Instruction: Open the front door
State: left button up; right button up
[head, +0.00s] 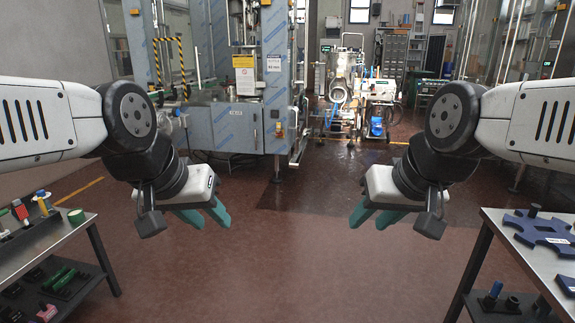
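A large film-wrapped machine (222,128) stands ahead, left of centre in the head view. Blue and grey panels cover its lower body, and tall film-wrapped columns rise above. I cannot tell which panel is the front door, or whether it is open. My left gripper (209,222) hangs over the floor at the left, its teal fingers apart and empty. My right gripper (367,223) mirrors it at the right, also with fingers apart and empty. Both are well short of the machine and touch nothing.
A metal table with small parts (40,236) stands at the left and another (493,226) with blue parts at the right. A wheeled pump cart (378,105) stands behind centre. The reddish floor (285,255) between the tables is clear.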

aim_at(244, 77)
jog(key=i, duration=0.95)
jog(key=i+u, duration=0.1)
jog(key=i, duration=0.9)
jog(key=i+l, duration=0.15)
jog(key=i, duration=0.8)
jog(key=i+l, duration=0.1)
jog(key=i, duration=0.85)
jog(key=j+u, duration=0.05)
